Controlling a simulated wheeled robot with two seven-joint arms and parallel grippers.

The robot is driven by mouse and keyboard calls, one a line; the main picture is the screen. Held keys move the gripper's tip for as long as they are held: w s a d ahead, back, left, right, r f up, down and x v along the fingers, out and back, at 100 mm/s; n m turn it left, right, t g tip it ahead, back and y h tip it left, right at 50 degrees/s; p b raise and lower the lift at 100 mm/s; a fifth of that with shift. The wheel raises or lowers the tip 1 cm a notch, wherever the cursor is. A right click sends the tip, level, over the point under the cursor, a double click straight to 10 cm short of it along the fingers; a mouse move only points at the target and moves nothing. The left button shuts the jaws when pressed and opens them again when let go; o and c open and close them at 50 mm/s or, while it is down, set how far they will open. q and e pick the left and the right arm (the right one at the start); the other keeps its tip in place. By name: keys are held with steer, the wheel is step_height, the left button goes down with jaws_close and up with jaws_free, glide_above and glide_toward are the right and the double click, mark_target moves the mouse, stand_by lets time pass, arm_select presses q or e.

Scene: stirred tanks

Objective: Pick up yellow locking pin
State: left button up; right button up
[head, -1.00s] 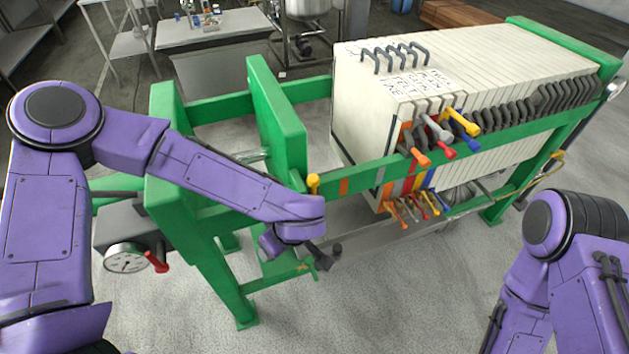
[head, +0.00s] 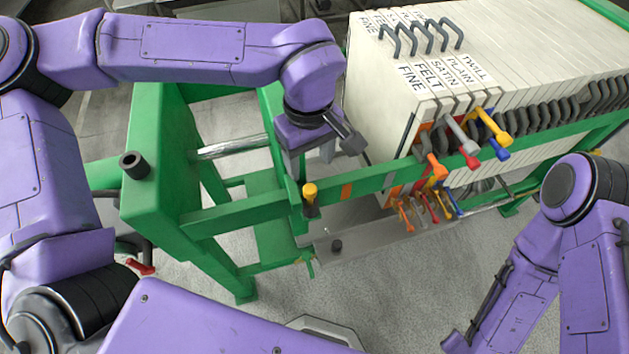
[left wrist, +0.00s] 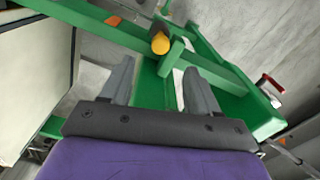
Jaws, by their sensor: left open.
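The yellow locking pin (head: 311,192) stands at the green side rail of the press frame, with its yellow head on top and a dark part below. My left gripper (head: 327,152) is above and behind it in the head view, empty and apart from it. In the left wrist view the pin (left wrist: 160,43) shows ahead of my open fingers (left wrist: 157,76), roughly in line with the gap between them. The pin's lower part is mostly hidden there. My right arm is at the right of the head view; its gripper is not seen.
The green rail (head: 240,212) runs beside the pin. Pale filter plates (head: 470,75) with labels and black handles stand to the right. Coloured levers (head: 460,145) stick out over the rail. A black cylinder (head: 134,165) sits on the frame's left end.

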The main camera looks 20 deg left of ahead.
mark_target(309, 188)
arm_select(q)
steer(key=shift+s+f, duration=0.3)
steer(key=shift+f, duration=0.35)
steer(key=shift+s+f, duration=0.25)
steer(key=shift+f, duration=0.35)
steer(key=f, duration=0.2)
steer(key=w+f+p, duration=0.1)
steer(key=f, duration=0.2)
steer(key=shift+w+f, duration=0.1)
steer(key=shift+f, duration=0.1)
steer(key=shift+a+f, duration=0.1)
steer(key=shift+f, duration=0.1)
arm_select(e)
steer(key=shift+s+r, duration=0.3)
steer(key=shift+r, duration=0.5)
arm_select(q)
jaws_close()
